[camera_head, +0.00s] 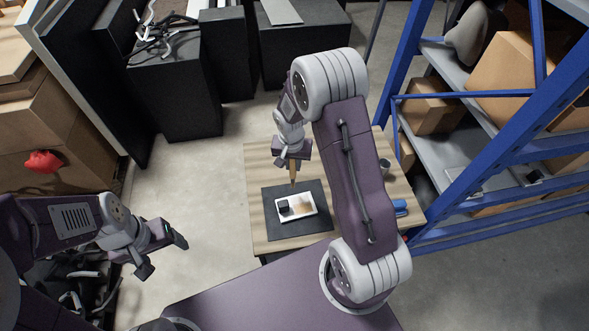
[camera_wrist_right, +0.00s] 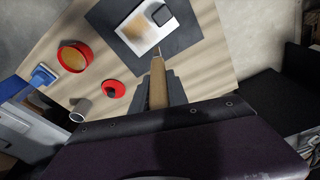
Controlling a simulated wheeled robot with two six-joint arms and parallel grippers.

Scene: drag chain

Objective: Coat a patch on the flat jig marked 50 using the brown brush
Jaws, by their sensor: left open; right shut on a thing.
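The flat jig (camera_head: 307,197) is a white plate on a dark mat (camera_head: 272,194) on the wooden table. It bears a dark square block at one end and a tan patch over part of its face; it also shows in the right wrist view (camera_wrist_right: 151,38). No number is legible. My right gripper (camera_head: 293,161) is shut on the brown brush (camera_wrist_right: 158,86), whose tip points down at the jig's edge. I cannot tell whether the tip touches it. My left gripper (camera_head: 164,256) is open and empty, left of the table and away from it.
In the right wrist view, a red round container (camera_wrist_right: 75,56), a smaller red and black item (camera_wrist_right: 113,90), a grey cup (camera_wrist_right: 81,110) and a blue object (camera_wrist_right: 42,76) stand on the table (camera_wrist_right: 110,30). A blue-framed shelf (camera_head: 470,165) stands close on the right.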

